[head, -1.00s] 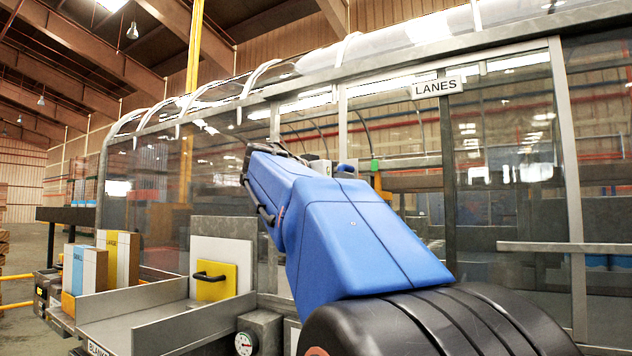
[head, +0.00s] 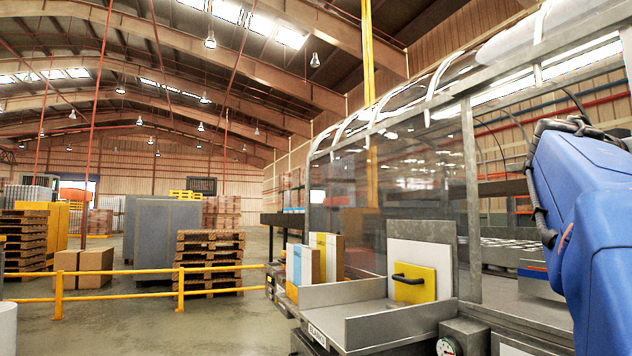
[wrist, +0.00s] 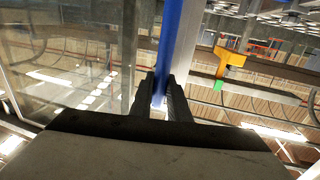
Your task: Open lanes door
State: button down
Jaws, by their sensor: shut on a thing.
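In the wrist view my gripper (wrist: 160,98) is shut on a blue upright bar (wrist: 168,45), which looks like a door handle. A pale grey upright strip (wrist: 187,45) runs just right of the bar. A clear glass panel (wrist: 75,60) with a dark edge post (wrist: 128,55) lies to the left. I cannot tell from this view how far the door stands open. In the head view my blue arm fills the right edge. The gripper, the bar and the LANES sign are outside that view.
The glazed machine enclosure (head: 415,180) fills the right of the head view. In front are a metal chute (head: 340,293) and a white panel with a yellow handled plate (head: 415,284). A yellow rail (head: 120,298) crosses the open floor at left, with pallets (head: 208,262) behind.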

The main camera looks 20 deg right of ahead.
jog(key=shift+s, duration=0.25)
jog(key=c, duration=1.7)
grip_release()
jog(key=shift+w+a, duration=0.35)
jog(key=shift+a, duration=2.5)
jog(key=shift+w+a, duration=0.35)
jog(key=shift+a, duration=2.5)
jog(key=shift+w+a, duration=0.35)
jog(key=shift+a, duration=2.5)
